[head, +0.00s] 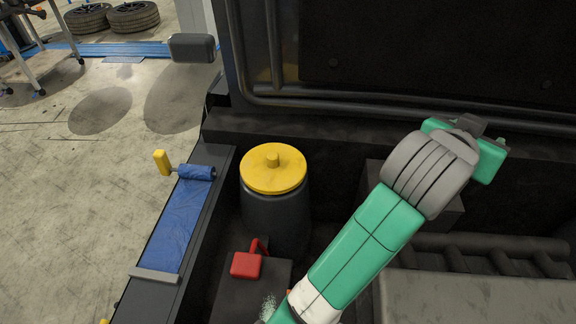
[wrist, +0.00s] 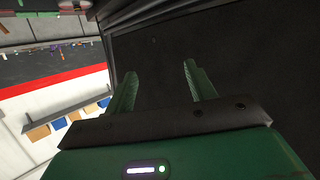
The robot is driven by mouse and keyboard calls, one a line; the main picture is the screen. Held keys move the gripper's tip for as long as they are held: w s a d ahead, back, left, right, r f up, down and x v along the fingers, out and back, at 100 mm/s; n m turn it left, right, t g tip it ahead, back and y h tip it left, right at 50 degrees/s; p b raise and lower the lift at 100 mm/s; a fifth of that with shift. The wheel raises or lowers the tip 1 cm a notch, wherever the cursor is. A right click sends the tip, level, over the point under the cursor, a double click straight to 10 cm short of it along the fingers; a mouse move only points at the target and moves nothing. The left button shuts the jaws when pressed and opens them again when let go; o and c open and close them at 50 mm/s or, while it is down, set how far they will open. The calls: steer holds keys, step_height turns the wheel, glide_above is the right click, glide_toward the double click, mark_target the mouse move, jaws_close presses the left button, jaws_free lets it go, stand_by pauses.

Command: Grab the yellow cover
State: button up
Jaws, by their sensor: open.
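The yellow cover (head: 273,168) is a round disc with a small knob in its middle. It sits on top of a dark cylinder (head: 276,213) in the engine bay, left of my arm in the head view. In the head view my arm's end is up and to the right of the cover, and its fingers are not clearly seen there. In the wrist view my gripper (wrist: 160,88) has two green fingers spread apart with nothing between them. The cover does not show in the wrist view.
A red part (head: 247,264) lies below the cylinder. A blue strip with a roller and yellow handle (head: 162,162) runs along the left edge. A dark upright panel (head: 420,55) stands behind. A grey engine block (head: 480,298) is at the lower right.

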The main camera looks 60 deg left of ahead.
steer(key=a+f+n+g+y, duration=0.1)
steer(key=a+f+n+g, duration=0.15)
steer(key=a+f, duration=0.55)
steer(key=n+g, duration=0.5)
steer(key=g, duration=0.4)
glide_above(272, 155)
steer(key=s+d, duration=0.1)
steer(key=d, duration=0.1)
step_height(272, 155, down, 12)
steer(key=shift+b+x, duration=0.9)
steer(key=shift+x, duration=0.3)
steer(key=b+x, duration=0.2)
steer(key=x, duration=0.1)
steer(key=b+x, duration=0.1)
steer(key=x, duration=0.1)
steer(key=shift+s+d+f, duration=0.1)
steer(key=shift+s+f, duration=0.1)
steer(key=shift+s, duration=0.15)
steer(key=c, duration=1.1)
steer(key=shift+r, duration=0.1)
